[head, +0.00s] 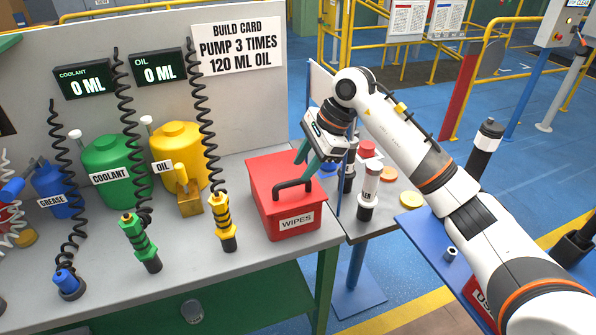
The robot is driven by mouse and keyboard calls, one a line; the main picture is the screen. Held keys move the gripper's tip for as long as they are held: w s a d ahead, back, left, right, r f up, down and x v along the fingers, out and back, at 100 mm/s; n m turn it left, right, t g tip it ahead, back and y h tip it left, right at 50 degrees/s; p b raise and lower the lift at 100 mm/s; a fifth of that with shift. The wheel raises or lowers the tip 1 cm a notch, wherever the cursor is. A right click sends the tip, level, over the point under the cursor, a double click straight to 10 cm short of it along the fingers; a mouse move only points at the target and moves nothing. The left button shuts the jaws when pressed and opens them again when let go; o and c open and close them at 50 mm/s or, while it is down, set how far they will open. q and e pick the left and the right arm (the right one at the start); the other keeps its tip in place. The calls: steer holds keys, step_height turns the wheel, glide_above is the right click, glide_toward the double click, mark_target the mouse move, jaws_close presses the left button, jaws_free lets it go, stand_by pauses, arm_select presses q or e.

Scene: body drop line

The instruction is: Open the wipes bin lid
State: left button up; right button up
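The red wipes bin (296,222) stands at the right end of the bench, with a white WIPES label on its front. Its red lid (280,170) is down, and a dark bar handle (293,186) stands on the lid near the front. My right gripper (306,160) reaches in from the right, above the back right part of the lid. Its two teal fingers point down and look apart, with nothing seen between them. Whether the fingertips touch the lid is hard to tell. My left gripper is not in view.
Hanging dispensers on coiled hoses (222,222) and a yellow oil can (180,150) stand left of the bin. A grey side table (385,222) with bottles and coloured caps lies to the right. A panel (160,85) with displays and a build card rises behind the bench.

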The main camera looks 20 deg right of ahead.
mark_target(294, 182)
steer(key=x, duration=0.2)
steer(key=shift+w+a+f, duration=0.15)
steer(key=shift+f, duration=0.2)
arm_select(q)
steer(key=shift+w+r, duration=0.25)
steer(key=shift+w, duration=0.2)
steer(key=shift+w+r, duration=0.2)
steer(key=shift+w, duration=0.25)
arm_select(e)
steer(key=shift+w+a+f, duration=0.1)
steer(key=shift+a+f, duration=0.15)
steer(key=shift+f, duration=0.4)
steer(key=shift+c, duration=0.6)
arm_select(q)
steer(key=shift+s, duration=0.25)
arm_select(e)
jaws_close()
